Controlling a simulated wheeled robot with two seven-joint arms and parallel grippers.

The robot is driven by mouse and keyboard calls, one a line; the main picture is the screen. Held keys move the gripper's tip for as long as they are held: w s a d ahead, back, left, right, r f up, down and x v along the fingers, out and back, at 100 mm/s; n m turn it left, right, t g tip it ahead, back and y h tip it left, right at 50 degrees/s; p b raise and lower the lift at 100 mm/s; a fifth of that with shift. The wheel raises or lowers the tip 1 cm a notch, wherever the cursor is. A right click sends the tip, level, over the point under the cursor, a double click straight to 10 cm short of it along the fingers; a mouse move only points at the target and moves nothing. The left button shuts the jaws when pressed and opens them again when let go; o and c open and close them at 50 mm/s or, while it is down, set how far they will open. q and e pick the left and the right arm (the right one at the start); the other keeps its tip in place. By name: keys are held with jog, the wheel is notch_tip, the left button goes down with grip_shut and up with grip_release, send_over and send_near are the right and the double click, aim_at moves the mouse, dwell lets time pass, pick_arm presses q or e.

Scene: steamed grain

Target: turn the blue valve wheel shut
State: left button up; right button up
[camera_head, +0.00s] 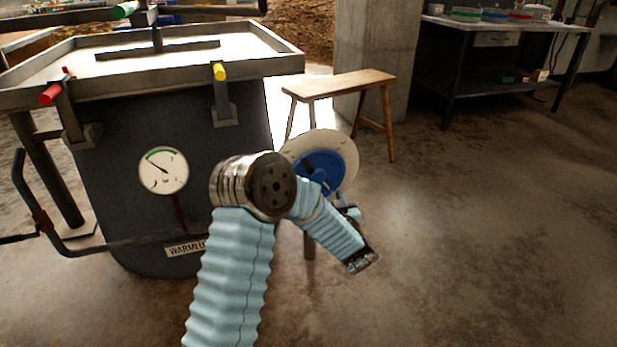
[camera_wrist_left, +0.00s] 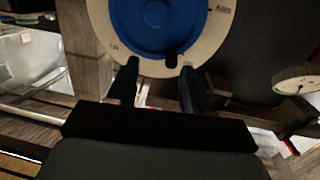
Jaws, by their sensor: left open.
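The blue valve wheel (camera_head: 322,166) sits in front of a cream dial plate (camera_head: 343,147), right of the dark vat. My left arm partly covers the wheel. In the left wrist view the blue wheel (camera_wrist_left: 135,30) fills the top, ringed by the cream plate (camera_wrist_left: 101,22) with small printed marks. A dark knob (camera_wrist_left: 172,60) sits at the wheel's near rim. My left gripper (camera_wrist_left: 160,76) is open, its two dark fingers pointing at the plate's near edge, with the knob roughly between them. Whether they touch anything is unclear. My right gripper is not in view.
The dark vat (camera_head: 120,210) with a pale lid, clamps and a round gauge (camera_head: 163,170) stands at left. A wooden stool (camera_head: 345,84) is behind the wheel. A metal workbench (camera_head: 490,30) is at the back right. The floor at right is clear.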

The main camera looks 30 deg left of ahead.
aim_at(311, 171)
pick_arm(q)
jog(key=w+a+r, duration=0.1)
jog(key=w+a, duration=0.1)
jog(key=a, duration=0.2)
jog(key=w+a+y, duration=0.1)
jog(key=w+a, duration=0.2)
jog(key=a, duration=0.1)
jog(key=w+a+r+n+g+y, duration=0.1)
jog(key=w+a, duration=0.2)
jog(key=a, duration=0.1)
jog(key=shift+w+r, duration=0.15)
jog(key=shift+r, duration=0.15)
grip_shut()
